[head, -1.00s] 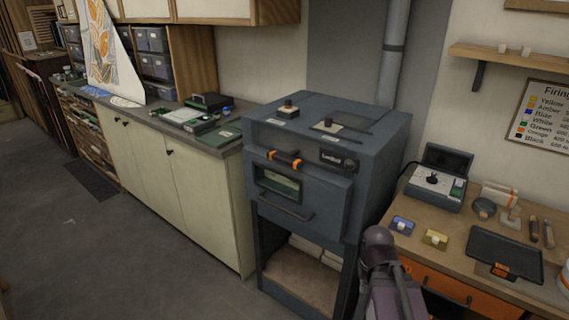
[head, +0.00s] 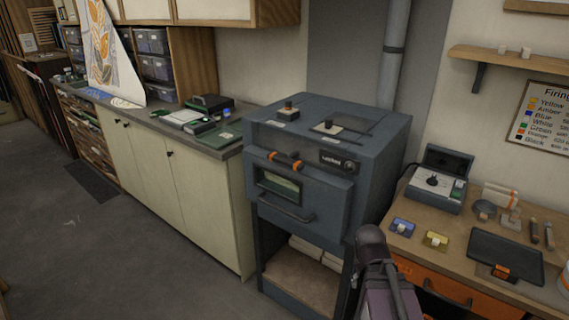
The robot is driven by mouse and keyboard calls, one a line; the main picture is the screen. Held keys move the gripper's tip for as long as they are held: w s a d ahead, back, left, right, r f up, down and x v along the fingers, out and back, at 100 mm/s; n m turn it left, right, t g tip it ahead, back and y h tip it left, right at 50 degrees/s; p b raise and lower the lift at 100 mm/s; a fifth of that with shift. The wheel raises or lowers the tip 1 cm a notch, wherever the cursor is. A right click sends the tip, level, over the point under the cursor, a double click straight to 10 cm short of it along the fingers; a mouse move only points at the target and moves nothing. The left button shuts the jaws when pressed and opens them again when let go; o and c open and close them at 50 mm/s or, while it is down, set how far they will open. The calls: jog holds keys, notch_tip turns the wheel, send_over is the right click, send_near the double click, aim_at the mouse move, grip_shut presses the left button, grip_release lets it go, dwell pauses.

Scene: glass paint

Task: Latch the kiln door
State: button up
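The kiln (head: 330,150) is a blue-grey box on an open-fronted stand, in the middle of the head view. Its door (head: 325,205) has a small window and a dark bar handle (head: 290,214), and it looks closed or nearly so; I cannot tell which. The latch (head: 284,160) is a dark bar with orange marks above the door window. I cannot tell its exact position. Part of my arm shows at the bottom, right of the kiln stand and apart from the latch. My gripper's fingers cannot be made out.
A workbench (head: 404,244) at the right holds a control box (head: 438,180), blue and yellow blocks, a dark tray (head: 505,255) and tools. A pale cabinet (head: 180,188) with a grey counter stands left of the kiln. The floor (head: 110,250) in front is clear.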

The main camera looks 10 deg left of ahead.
jog(key=w+a+r+n+t+h, duration=0.2)
jog(key=w+r+t+h, duration=0.15)
jog(key=w, duration=0.45)
jog(key=n+t+y, duration=0.2)
jog(key=n+t, duration=1.2)
send_near(283, 163)
jog(key=s, duration=0.3)
jog(key=shift+w+a+r+g, duration=0.15)
jog(key=shift+w+g, duration=0.1)
jog(key=shift+w, duration=0.1)
jog(key=w, duration=0.4)
jog(key=w+d, duration=0.1)
jog(key=w, duration=0.4)
jog(key=w+d, duration=0.1)
jog(key=w, duration=0.3)
jog(key=shift+w, duration=0.25)
grip_shut()
